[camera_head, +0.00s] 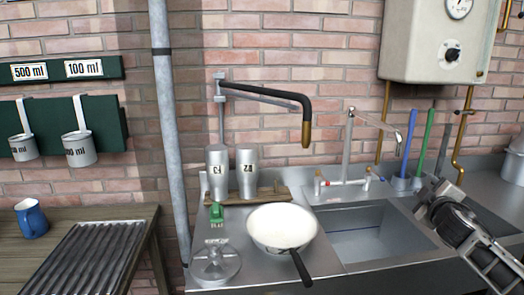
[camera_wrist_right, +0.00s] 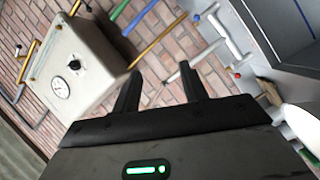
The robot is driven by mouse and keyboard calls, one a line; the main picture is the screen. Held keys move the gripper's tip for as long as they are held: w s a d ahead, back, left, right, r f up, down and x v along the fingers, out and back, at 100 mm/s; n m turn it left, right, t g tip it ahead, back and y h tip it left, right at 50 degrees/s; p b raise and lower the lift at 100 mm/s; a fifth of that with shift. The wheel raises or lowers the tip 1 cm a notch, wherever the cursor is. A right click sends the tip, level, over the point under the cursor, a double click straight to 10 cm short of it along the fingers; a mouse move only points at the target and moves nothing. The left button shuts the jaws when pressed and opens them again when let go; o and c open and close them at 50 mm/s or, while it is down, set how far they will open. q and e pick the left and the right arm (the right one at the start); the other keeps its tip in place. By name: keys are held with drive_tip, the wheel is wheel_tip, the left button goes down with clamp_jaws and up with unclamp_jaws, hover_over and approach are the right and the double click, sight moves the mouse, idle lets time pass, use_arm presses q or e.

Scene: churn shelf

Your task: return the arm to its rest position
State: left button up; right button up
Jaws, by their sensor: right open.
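My right gripper (camera_head: 428,192) is raised at the right side of the head view, over the right edge of the sink area. Its arm comes in from the lower right corner. In the wrist view its two dark fingers (camera_wrist_right: 160,84) stand apart with nothing between them. Behind them are the brick wall and the boiler. My left gripper and arm are not in view.
The sink (camera_head: 370,232) lies left of my right gripper, with a white pan (camera_head: 282,226) on the counter beside it. Colored-handled tools (camera_head: 426,140) stand behind the gripper. A boiler (camera_head: 432,42) hangs above. A blue mug (camera_head: 31,219) stands far left.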

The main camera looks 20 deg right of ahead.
drive_tip(key=s+a+f+g+y, duration=0.1)
drive_tip(key=s+a+f+y, duration=0.3)
drive_tip(key=a+f, duration=0.7)
drive_tip(key=s+a+f+g+y, duration=0.1)
drive_tip(key=s+a+f+y, duration=0.25)
drive_tip(key=a+f, duration=0.75)
use_arm(q)
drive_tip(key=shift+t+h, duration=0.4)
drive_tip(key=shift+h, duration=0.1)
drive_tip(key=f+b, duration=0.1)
drive_tip(key=b, duration=0.2)
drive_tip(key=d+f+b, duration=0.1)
drive_tip(key=b, duration=0.2)
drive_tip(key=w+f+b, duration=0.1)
drive_tip(key=b, duration=0.2)
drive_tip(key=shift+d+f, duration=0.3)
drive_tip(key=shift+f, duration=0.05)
use_arm(e)
drive_tip(key=s+a+f+m+y, duration=0.1)
drive_tip(key=s+a+f, duration=0.3)
drive_tip(key=s+a, duration=0.2)
drive_tip(key=s+a+f+m+g+y, duration=0.1)
drive_tip(key=s+a+f, duration=0.3)
drive_tip(key=a, duration=0.5)
drive_tip(key=s+a+f+m+g+y, duration=0.1)
drive_tip(key=s+a+f+m+y, duration=0.1)
drive_tip(key=s+a+f, duration=0.2)
drive_tip(key=s+a, duration=0.3)
drive_tip(key=shift+s+a+y, duration=0.3)
drive_tip(key=shift+s+y, duration=0.05)
